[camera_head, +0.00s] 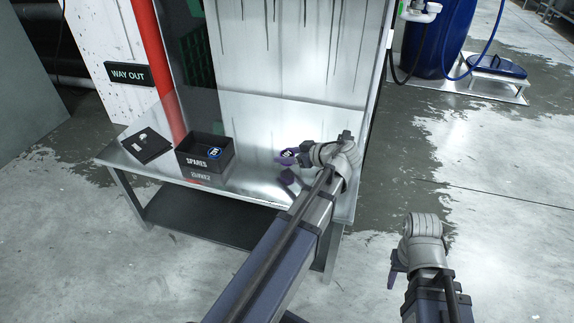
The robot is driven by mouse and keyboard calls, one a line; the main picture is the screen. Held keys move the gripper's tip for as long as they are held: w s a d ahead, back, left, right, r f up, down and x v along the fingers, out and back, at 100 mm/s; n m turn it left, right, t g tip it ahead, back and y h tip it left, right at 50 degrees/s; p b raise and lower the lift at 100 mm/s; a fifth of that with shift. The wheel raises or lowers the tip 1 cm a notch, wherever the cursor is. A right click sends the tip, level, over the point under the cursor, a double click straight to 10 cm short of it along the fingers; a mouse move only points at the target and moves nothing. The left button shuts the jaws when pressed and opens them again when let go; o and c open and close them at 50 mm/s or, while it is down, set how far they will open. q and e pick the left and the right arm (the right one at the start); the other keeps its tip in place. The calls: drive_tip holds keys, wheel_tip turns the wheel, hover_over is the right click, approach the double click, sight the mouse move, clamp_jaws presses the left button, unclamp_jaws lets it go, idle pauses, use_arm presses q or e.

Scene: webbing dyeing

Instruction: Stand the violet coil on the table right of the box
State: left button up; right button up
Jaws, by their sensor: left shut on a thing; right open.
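The violet coil (287,157), with a pale round label, is at the fingertips of my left gripper (298,158). The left gripper is shut on it, over the right part of the metal table (252,178). A dark violet patch shows below the coil on the shiny top, so the coil seems a little above the table; I cannot tell the exact gap. The black box (194,163) marked SPARES stands to the left of the coil, apart from it. My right gripper (396,271) is off the table at the lower right, open, its fingers mostly hidden.
A blue-labelled round thing (214,153) sits in the box. A dark flat item (147,147) lies at the table's left end. A red post (150,55) and a pale panel (285,60) stand behind. Bare tabletop lies between box and coil.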

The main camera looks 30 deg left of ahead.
use_arm(q)
drive_tip(key=shift+f+b, duration=0.8)
drive_tip(key=shift+f, duration=0.5)
use_arm(e)
drive_tip(key=shift+f, duration=1.25)
use_arm(q)
drive_tip(key=shift+f, duration=0.2)
drive_tip(key=o, duration=1.3)
drive_tip(key=shift+o, duration=0.2)
use_arm(e)
drive_tip(key=shift+f, duration=0.15)
use_arm(q)
drive_tip(key=shift+r, duration=0.15)
drive_tip(key=shift+d+r, duration=0.15)
drive_tip(key=shift+r, duration=0.1)
drive_tip(key=p+v, duration=0.5)
drive_tip(key=v, duration=0.5)
drive_tip(key=shift+d, duration=0.2)
drive_tip(key=shift+s+d+r+p, duration=0.1)
drive_tip(key=shift+d+r+p, duration=0.2)
drive_tip(key=shift+d, duration=0.25)
use_arm(e)
wheel_tip(320, 180, up, 6)
